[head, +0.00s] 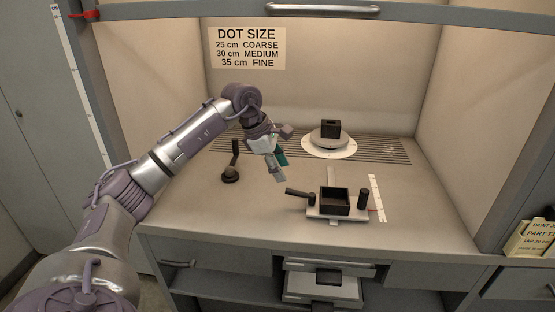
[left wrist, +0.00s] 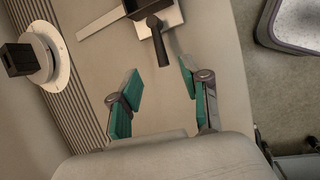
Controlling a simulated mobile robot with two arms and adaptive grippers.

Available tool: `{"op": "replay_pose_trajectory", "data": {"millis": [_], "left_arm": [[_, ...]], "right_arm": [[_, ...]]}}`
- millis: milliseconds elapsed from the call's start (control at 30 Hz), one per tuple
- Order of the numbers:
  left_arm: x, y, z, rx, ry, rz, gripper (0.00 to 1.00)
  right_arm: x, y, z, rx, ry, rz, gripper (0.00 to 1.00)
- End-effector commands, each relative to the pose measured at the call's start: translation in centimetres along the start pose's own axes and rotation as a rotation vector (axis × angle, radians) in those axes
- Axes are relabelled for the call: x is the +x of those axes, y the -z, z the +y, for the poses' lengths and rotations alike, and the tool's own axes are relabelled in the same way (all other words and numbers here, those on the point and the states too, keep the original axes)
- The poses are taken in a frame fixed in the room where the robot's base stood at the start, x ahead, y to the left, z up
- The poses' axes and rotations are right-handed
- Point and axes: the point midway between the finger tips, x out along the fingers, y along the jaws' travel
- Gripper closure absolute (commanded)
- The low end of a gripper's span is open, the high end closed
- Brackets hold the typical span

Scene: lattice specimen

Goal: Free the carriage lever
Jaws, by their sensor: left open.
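The carriage (head: 325,212) is a pale plate on the bench bearing a black open box (head: 335,201). Its black lever (head: 299,193) sticks out to the left. In the left wrist view the lever (left wrist: 157,42) points down toward the gap between my fingers, with part of the carriage (left wrist: 170,16) at the top edge. My left gripper (head: 279,167) is above the bench, behind and left of the lever. Its teal-padded fingers (left wrist: 158,73) are open and empty, apart from the lever. My right gripper is not in view.
A black upright lever on a round base (head: 230,176) stands left of my gripper. Behind is a round turntable (head: 328,140) with a black block (head: 330,128). A white scale (head: 376,198) lies right of the carriage. Cabinet walls enclose both sides; the bench front is clear.

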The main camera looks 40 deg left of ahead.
Motion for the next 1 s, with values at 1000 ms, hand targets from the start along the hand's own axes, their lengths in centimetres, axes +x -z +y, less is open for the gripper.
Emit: {"op": "replay_pose_trajectory", "data": {"millis": [1000], "left_arm": [[11.2, -0.1, 0.0, 0.0, 0.0, -0.003, 0.53]], "right_arm": [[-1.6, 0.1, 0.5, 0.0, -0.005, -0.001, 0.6]]}}
